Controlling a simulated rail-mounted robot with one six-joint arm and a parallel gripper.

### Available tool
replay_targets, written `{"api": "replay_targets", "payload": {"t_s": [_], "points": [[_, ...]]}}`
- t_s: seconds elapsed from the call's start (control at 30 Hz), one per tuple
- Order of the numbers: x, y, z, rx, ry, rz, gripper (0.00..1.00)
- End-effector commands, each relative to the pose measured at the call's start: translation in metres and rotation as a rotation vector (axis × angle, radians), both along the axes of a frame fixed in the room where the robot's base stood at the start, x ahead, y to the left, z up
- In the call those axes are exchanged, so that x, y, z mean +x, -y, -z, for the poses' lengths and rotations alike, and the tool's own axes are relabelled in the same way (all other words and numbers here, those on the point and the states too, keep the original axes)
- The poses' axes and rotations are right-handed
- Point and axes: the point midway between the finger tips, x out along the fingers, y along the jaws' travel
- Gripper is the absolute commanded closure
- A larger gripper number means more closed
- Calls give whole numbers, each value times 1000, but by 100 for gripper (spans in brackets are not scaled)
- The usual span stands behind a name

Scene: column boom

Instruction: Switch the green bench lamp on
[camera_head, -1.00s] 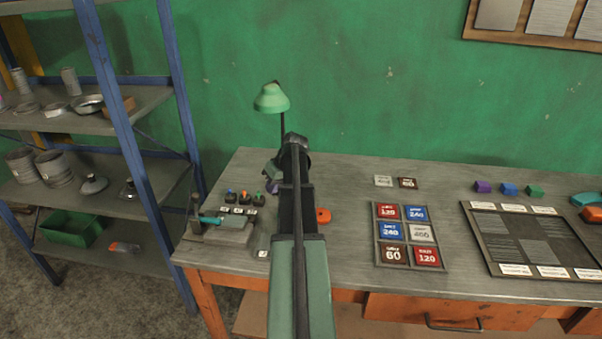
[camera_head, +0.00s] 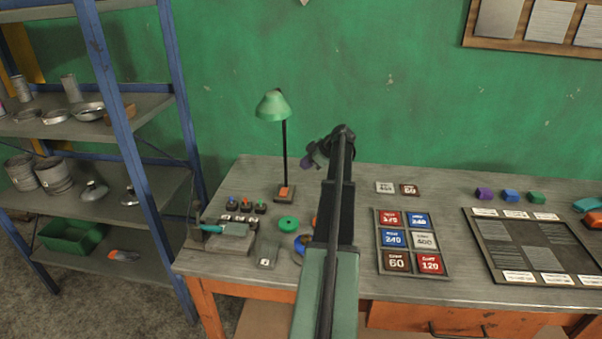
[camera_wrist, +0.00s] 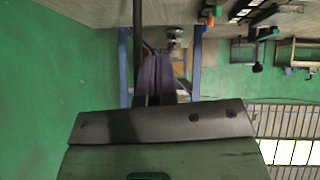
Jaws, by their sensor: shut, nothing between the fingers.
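The green bench lamp (camera_head: 272,105) stands upright at the back left of the bench. It has a green shade, a thin black pole and a small base with an orange switch (camera_head: 285,191). I see no glow on the shade or bench; the shade's underside is hidden. My gripper (camera_head: 308,164) is shut and empty, with purplish fingers. In the head view it appears right of the pole and above the base, apart from both. The wrist view shows my gripper's fingers (camera_wrist: 155,80) and a dark upright pole beside them (camera_wrist: 137,40), probably the lamp's.
A green disc (camera_head: 288,223) and a blue ring (camera_head: 301,242) lie in front of the lamp, the ring partly behind my arm. A teal-handled fixture (camera_head: 228,230) stands at the bench's left. The sandpaper rack (camera_head: 408,268) lies right of my arm. A shelf (camera_head: 150,190) stands left.

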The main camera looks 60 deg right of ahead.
Motion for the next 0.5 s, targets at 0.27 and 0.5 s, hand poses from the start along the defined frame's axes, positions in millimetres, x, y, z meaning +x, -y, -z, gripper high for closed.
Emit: {"api": "replay_targets", "payload": {"t_s": [0.27,0.5], "points": [[37,-11,47,0,0,-1,100],[61,-16,90,0,-1,2,100]]}}
